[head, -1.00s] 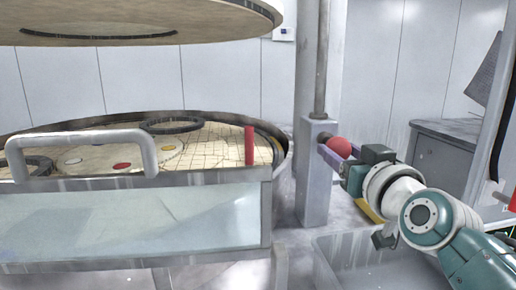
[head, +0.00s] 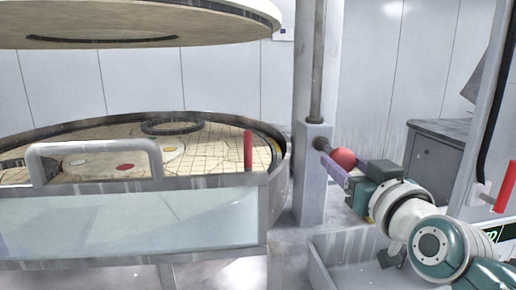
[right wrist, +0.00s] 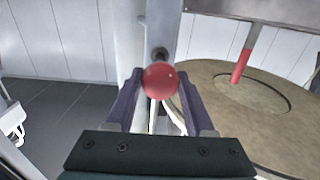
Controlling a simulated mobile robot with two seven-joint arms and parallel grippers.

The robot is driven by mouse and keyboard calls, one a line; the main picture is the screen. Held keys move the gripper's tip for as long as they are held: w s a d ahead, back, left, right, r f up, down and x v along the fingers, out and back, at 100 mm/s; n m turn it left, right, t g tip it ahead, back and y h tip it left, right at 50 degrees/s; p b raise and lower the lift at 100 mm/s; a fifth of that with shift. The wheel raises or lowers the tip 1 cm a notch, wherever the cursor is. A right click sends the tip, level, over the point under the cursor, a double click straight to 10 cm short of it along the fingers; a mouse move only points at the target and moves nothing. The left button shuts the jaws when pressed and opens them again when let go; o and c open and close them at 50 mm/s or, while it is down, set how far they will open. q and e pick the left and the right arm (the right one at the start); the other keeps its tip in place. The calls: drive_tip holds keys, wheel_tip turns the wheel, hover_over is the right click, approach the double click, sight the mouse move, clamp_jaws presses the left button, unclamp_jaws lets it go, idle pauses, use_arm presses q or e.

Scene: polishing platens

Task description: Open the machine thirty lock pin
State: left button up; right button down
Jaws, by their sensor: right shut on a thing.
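The lock pin has a red ball knob (head: 343,158) on a short dark rod that enters the side of a grey upright post (head: 314,180) right of the machine. My right gripper (head: 345,166) reaches in from the right with its purple fingers on either side of the knob, shut on it. In the right wrist view the red ball (right wrist: 161,80) sits between the fingertips, with the rod end and post behind it. My left gripper is not in view.
The round lower platen (head: 210,140) lies left of the post, with a red handle (head: 248,150) at its rim and a grey bar handle (head: 95,147) in front. The upper platen (head: 140,22) hangs above. A grey cabinet (head: 436,150) stands at the right.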

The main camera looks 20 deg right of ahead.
drive_tip(key=shift+s+a+r, duration=0.1)
drive_tip(key=shift+s+a, duration=0.05)
drive_tip(key=shift+s, duration=0.45)
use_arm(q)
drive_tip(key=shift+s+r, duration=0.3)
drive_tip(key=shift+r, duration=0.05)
use_arm(e)
drive_tip(key=c, duration=0.7)
unclamp_jaws()
drive_tip(key=shift+o, duration=0.8)
drive_tip(key=shift+s, duration=0.1)
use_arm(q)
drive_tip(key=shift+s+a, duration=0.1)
use_arm(e)
drive_tip(key=shift+o, duration=1.4)
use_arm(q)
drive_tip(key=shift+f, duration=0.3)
use_arm(e)
drive_tip(key=v, duration=1)
